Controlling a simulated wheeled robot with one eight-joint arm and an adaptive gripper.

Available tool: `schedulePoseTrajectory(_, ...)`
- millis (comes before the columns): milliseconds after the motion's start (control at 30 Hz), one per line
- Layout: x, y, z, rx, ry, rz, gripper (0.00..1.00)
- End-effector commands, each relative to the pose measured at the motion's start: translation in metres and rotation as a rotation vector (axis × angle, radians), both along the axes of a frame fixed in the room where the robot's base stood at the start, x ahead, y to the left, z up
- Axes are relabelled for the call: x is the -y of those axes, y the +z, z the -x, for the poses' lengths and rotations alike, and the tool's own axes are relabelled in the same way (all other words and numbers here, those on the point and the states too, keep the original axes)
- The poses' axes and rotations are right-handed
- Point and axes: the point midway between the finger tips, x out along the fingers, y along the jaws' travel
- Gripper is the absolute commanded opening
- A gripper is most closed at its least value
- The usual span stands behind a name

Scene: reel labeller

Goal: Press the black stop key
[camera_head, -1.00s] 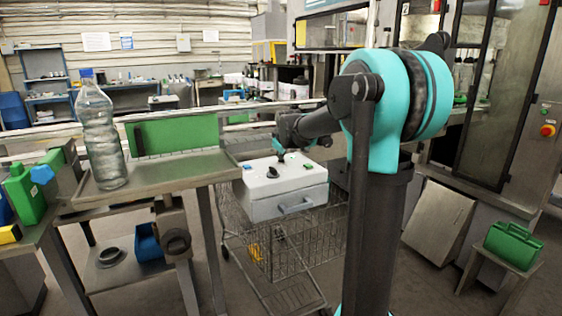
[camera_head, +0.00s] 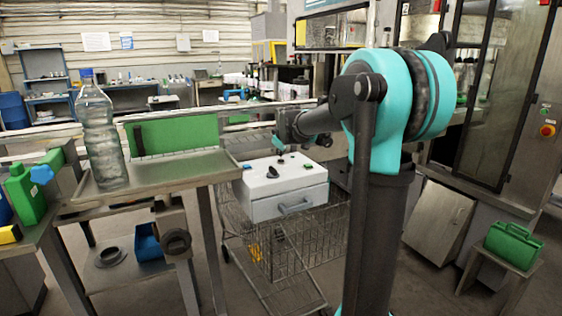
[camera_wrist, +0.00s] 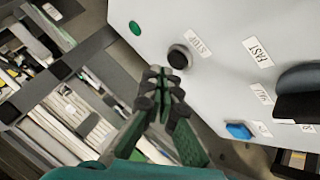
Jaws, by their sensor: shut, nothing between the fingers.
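A white control box (camera_head: 270,200) stands in the middle of the head view. Its top bears a black stop key (camera_wrist: 180,57), a round cap beside a small label that I cannot read surely. The key also shows in the head view (camera_head: 281,161). A green key (camera_wrist: 135,28), a blue key (camera_wrist: 238,130) and a large black knob (camera_wrist: 298,92) are on the same face. My gripper (camera_wrist: 163,74) is shut and empty. Its fingertips appear just beside the black key in the wrist view. In the head view the gripper is above the box top, apparently clear of it.
The box rests on a wire trolley (camera_head: 285,250). A steel table (camera_head: 190,165) with a plastic bottle (camera_head: 100,135) and a green panel (camera_head: 175,135) stands to the left. A machine cabinet (camera_head: 500,110) is at the right.

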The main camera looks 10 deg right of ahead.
Motion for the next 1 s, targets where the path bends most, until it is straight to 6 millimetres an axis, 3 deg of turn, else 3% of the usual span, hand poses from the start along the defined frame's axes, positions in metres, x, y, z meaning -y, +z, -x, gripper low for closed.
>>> schedulePoseTrajectory(433,0.000,0.006,0.000,0.000,0.000,0.000,0.00)
schedulePoseTrajectory(1000,0.000,0.052,0.000,0.000,0.000,0.000,0.00)
